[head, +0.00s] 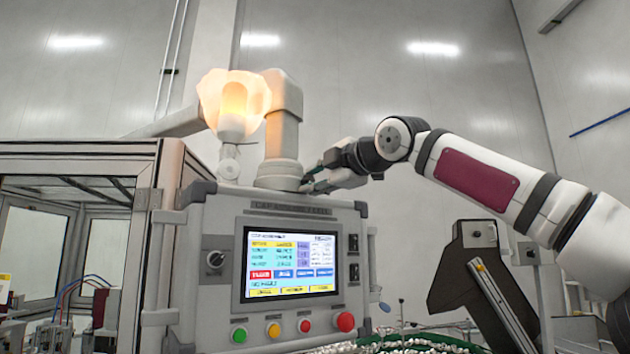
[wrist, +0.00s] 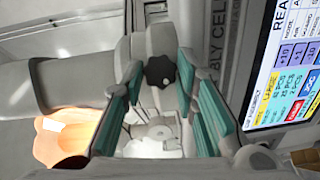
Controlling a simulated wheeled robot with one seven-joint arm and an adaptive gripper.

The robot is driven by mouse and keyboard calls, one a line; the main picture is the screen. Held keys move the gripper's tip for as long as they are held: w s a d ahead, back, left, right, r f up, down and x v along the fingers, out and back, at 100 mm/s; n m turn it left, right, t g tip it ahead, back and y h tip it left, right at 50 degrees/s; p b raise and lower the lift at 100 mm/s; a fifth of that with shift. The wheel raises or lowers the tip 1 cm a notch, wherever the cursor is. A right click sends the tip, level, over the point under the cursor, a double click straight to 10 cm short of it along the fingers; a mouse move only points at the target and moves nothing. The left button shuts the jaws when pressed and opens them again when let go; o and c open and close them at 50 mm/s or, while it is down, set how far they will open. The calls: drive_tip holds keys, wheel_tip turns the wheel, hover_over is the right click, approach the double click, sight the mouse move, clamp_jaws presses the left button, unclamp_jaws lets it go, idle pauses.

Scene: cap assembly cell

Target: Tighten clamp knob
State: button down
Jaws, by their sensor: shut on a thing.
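The clamp knob (wrist: 160,72) is black and lobed, and sits on the grey fitting of the support arm above the control panel. In the wrist view it lies between the two teal-padded fingers of my gripper (wrist: 158,74), near their tips. The gripper is shut on the knob. In the head view my gripper (head: 318,180) reaches in from the right to the base of the grey support arm (head: 281,130), just above the panel's top edge. The knob cannot be made out in the head view.
The control panel (head: 201,290) with its lit screen (head: 290,264) and coloured buttons stands directly below my gripper. A glowing orange lamp (head: 233,103) is left of the support arm. A framed glass enclosure (head: 70,150) stands at left. The space above my arm is clear.

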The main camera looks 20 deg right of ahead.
drive_tip(key=m, duration=0.1)
drive_tip(key=m+g, duration=0.1)
drive_tip(key=shift+r+m, duration=0.25)
drive_tip(key=shift+m, duration=0.15)
drive_tip(key=shift+s+r+m+g+y+p, duration=0.1)
drive_tip(key=shift+m+g+y+p, duration=0.2)
drive_tip(key=shift+m+g+p, duration=0.7)
drive_tip(key=m+g+p, duration=0.1)
drive_tip(key=m+p, duration=0.1)
drive_tip(key=p, duration=0.1)
drive_tip(key=shift+y, duration=0.3)
drive_tip(key=shift+m, duration=0.3)
drive_tip(key=shift+w+d+m+g+p, duration=0.1)
drive_tip(key=shift+w+m+g+p, duration=0.2)
drive_tip(key=shift+p, duration=0.3)
drive_tip(key=shift+f, duration=0.2)
drive_tip(key=c, duration=1.3)
unclamp_jaws()
drive_tip(key=shift+r, duration=0.1)
drive_tip(key=shift+s, duration=0.1)
